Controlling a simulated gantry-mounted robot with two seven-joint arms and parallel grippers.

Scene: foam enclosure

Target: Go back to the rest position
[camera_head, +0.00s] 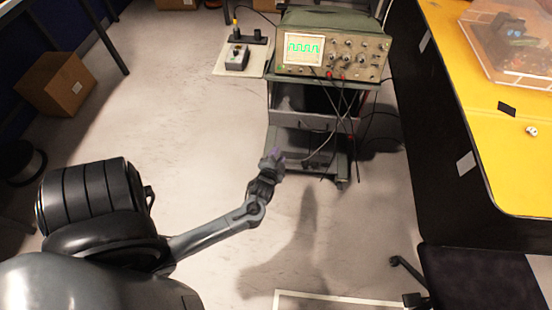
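My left arm comes in from the lower left and reaches toward the middle of the view. My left gripper (275,157) is at the end of this arm, over the floor and in front of the lower part of the cart. It is small and dark here, and I cannot tell whether its fingers are open or shut. I see no object clearly held in it. My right gripper is not in view.
An oscilloscope (333,48) with a lit screen stands on a cart (312,120); cables hang from it. A small device (237,57) sits on a pale board (258,66) to its left. A yellow-topped bench (500,150) fills the right. A cardboard box (62,84) is at left.

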